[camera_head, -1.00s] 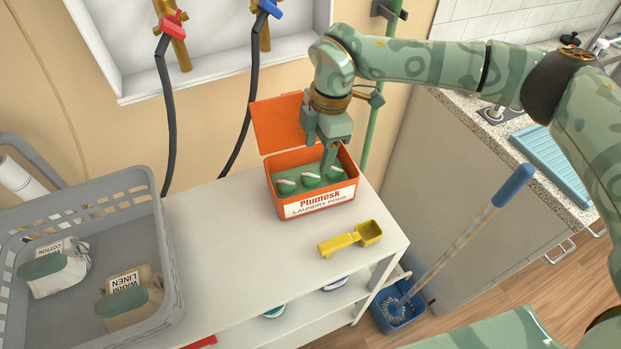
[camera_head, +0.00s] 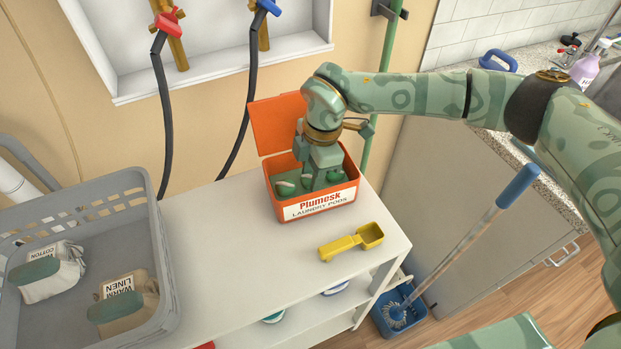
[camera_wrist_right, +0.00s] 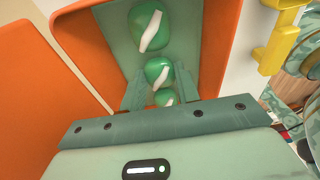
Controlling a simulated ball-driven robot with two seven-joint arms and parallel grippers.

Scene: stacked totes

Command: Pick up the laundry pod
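The orange laundry pod box (camera_head: 318,209), labelled Plumesk Laundry Pods, stands on the white shelf top with its lid up. Green pods with white stripes lie inside; one pod (camera_head: 285,188) shows left of my gripper and another pod (camera_head: 336,177) to its right. My right gripper (camera_head: 319,186) points down into the box. In the right wrist view, its fingers (camera_wrist_right: 161,76) are apart, one on each side of a middle pod (camera_wrist_right: 158,70). Another pod (camera_wrist_right: 146,27) lies beyond the fingertips. I cannot tell whether the fingers touch the pod. My left gripper is not in view.
A yellow scoop (camera_head: 350,242) lies in front of the box. A grey laundry basket (camera_head: 168,262) with two labelled bags stands at the left. A blue-handled brush (camera_head: 518,186) leans from a blue bucket at the right. The shelf top between basket and scoop is clear.

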